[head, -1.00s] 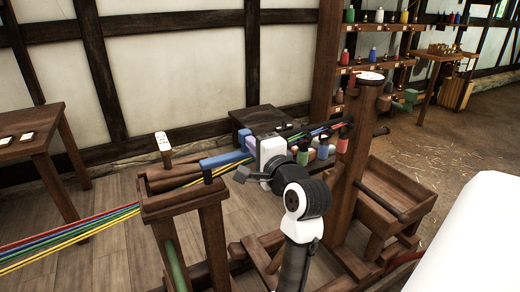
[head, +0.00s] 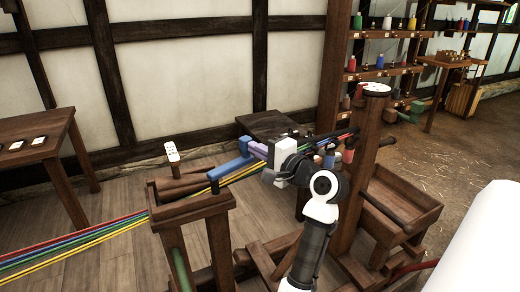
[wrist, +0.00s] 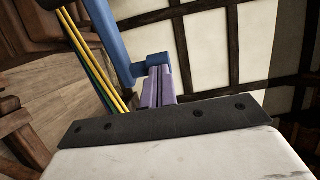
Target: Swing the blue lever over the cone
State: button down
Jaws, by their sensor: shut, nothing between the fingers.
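The blue lever (head: 232,168) lies across the top of the wooden post frame, with a short upright block at its right end. It also shows in the wrist view (wrist: 112,42) as a blue bar ending in a block. My gripper (head: 259,150) is just right of that block, its purple fingers pressed together and empty. In the wrist view the fingertips (wrist: 157,72) are at the lever's end block, touching or very close. I cannot make out the cone; my gripper and wrist hide part of the space to the right of the lever.
Red, green, blue and yellow strands (head: 85,243) run from the left past the post frame (head: 190,207). A thick post (head: 366,150) and wooden trough (head: 405,205) stand right. A small table (head: 270,124) is behind, a side table (head: 35,130) at left. Floor at far right is open.

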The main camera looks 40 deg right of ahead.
jog(key=w+a+n+y+p, duration=0.2)
jog(key=w+y, duration=0.1)
jog(key=w, duration=0.3)
jog(key=w+a+n+g+y+p, duration=0.1)
jog(key=w+a+n+y+p, duration=0.1)
jog(key=w, duration=0.5)
jog(key=shift+g+y, duration=0.3)
jog(key=shift+y, duration=0.2)
jog(key=shift+w+a, duration=0.1)
jog(key=shift+a, duration=0.05)
jog(key=b+v, duration=0.3)
jog(key=v, duration=1.1)
dwell(0.5)
